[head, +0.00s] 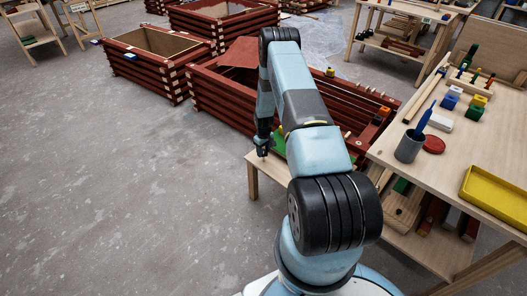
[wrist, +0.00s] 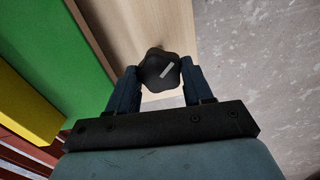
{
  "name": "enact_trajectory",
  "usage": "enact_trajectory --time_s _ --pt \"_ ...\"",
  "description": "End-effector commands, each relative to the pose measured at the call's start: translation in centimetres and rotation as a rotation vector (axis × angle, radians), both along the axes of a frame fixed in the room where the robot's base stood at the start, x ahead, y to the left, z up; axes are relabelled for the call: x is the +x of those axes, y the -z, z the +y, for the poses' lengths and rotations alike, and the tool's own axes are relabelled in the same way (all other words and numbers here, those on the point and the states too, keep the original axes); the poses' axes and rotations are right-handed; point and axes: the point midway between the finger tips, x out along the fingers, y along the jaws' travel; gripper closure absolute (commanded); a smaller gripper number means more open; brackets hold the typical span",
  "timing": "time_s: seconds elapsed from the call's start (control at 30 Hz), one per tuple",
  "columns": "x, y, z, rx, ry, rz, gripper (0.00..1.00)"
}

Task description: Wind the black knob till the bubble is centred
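The black knob (wrist: 155,66), lobed and with a pale stripe on its face, shows in the wrist view over a light wooden surface. My gripper (wrist: 160,78) has one finger on each side of the knob, and both appear to touch it. In the head view my gripper (head: 262,152) points down at the low wooden bench (head: 253,180); the knob cannot be made out there. No bubble or level vial can be made out in either view.
A green block (wrist: 52,45) and a yellow block (wrist: 25,105) lie left of the knob. Dark red batten boxes (head: 215,110) stand behind the bench. A worktable with a blue-grey cup (head: 409,147) and a yellow tray (head: 497,193) is at right. The floor at left is clear.

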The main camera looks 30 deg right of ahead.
Motion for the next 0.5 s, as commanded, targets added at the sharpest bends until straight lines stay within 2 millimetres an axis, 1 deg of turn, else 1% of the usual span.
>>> enact_trajectory --time_s 0.03,0.2,0.27,0.5 --pt "-0.05 0.02 0.02 0.001 0.000 0.001 0.45" --pt "-0.03 0.02 0.01 0.000 0.001 0.001 0.29" --pt "-0.03 0.02 0.00 0.000 0.001 0.001 0.24" --pt "-0.01 -0.07 -0.01 0.000 0.001 0.000 0.24"
